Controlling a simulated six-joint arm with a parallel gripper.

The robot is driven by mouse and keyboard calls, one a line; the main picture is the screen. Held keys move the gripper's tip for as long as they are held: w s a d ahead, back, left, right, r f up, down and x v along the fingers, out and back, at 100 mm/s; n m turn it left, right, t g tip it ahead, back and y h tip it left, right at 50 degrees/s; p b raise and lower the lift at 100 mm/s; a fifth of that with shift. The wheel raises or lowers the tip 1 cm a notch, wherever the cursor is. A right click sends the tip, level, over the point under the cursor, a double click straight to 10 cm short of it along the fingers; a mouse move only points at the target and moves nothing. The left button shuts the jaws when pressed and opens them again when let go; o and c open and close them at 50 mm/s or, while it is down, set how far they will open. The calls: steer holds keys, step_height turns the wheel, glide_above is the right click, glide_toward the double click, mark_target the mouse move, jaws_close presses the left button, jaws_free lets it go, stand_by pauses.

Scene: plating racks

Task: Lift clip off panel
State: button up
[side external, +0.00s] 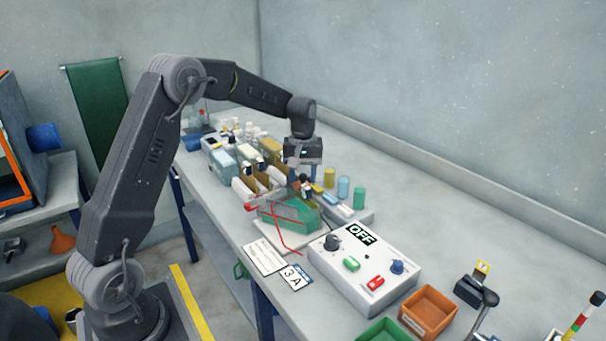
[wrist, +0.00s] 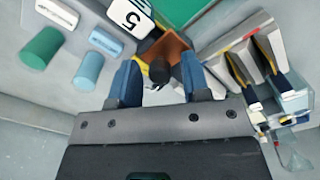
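My gripper (wrist: 160,72) shows in the wrist view with its two blue fingers spread apart. A small black clip (wrist: 159,72) lies between them, with a visible gap on each side. Beyond it is a copper-brown panel (wrist: 172,47), on which the clip seems to sit; the exact contact is hidden. In the side external view my gripper (side external: 303,178) points down above the green tank (side external: 283,219), and the dark clip area under it is too small to make out.
A rack (wrist: 222,50) with upright panels stands close at the right in the wrist view. A blue cylinder (wrist: 88,70) and a green cylinder (wrist: 42,46) stand at the left. A control box (side external: 370,280) reading OFF and an orange bin (side external: 428,312) stand nearer the camera. The table's back right is clear.

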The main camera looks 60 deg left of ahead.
jaws_close()
steer(key=shift+a, duration=1.95)
steer(key=shift+o, duration=0.6)
jaws_free()
steer(key=shift+r, duration=0.1)
